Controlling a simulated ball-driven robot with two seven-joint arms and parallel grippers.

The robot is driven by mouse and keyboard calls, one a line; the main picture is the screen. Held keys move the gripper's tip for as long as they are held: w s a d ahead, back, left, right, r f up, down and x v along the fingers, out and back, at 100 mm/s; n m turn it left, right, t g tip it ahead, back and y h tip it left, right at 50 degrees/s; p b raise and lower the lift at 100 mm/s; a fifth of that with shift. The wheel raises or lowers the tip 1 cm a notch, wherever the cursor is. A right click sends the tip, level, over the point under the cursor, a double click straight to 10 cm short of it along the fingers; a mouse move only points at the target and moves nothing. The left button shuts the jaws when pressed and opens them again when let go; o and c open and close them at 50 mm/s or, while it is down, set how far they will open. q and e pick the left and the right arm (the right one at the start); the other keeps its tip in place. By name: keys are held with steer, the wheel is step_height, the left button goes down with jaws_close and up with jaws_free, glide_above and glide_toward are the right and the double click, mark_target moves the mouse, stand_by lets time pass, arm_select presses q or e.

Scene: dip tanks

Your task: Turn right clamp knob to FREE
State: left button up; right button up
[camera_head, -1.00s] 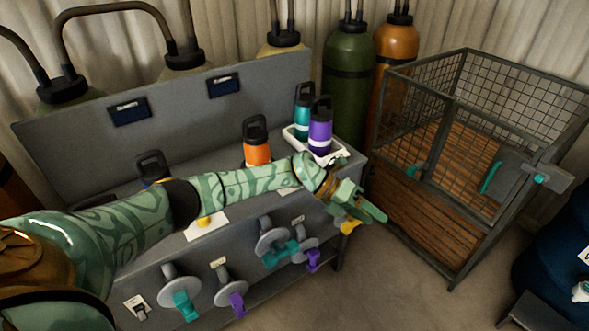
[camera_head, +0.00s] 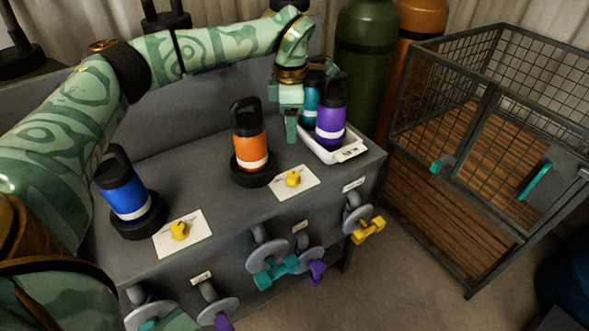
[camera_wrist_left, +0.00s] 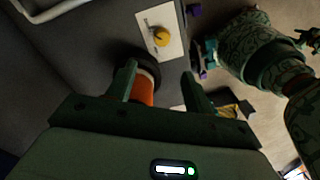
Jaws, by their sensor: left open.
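The right clamp knob (camera_head: 292,179) is small and yellow on a white card (camera_head: 311,189), in front and right of the orange bottle (camera_head: 249,145). The knob also shows in the left wrist view (camera_wrist_left: 161,37); the card's lettering is too small to read. My left gripper (camera_head: 291,138) points down over the bench, right of the orange bottle and close to the purple bottle (camera_head: 331,110). Its fingers are apart and empty in the left wrist view (camera_wrist_left: 158,75), with the orange bottle (camera_wrist_left: 142,91) showing beyond them. The gripper is apart from the knob.
A second yellow knob (camera_head: 180,231) is by the blue bottle (camera_head: 123,184). A white tray (camera_head: 350,153) holds the teal and purple bottles. Handled valves, including a yellow one (camera_head: 368,230), line the bench front. A mesh cage (camera_head: 470,250) stands at right.

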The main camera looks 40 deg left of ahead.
arm_select(q)
steer(key=b, duration=0.2)
glide_above(294, 175)
step_height(294, 175, down, 4)
step_height(294, 175, down, 10)
steer(key=b, duration=0.3)
steer(key=shift+r, duration=0.2)
steer(key=shift+f, duration=0.65)
steer(key=c, duration=1)
arm_select(e)
steer(key=shift+g, duration=0.4)
steer(key=s+f, duration=0.2)
steer(key=f, duration=0.1)
steer(key=s+d+f, duration=0.1)
steer(key=f, duration=0.1)
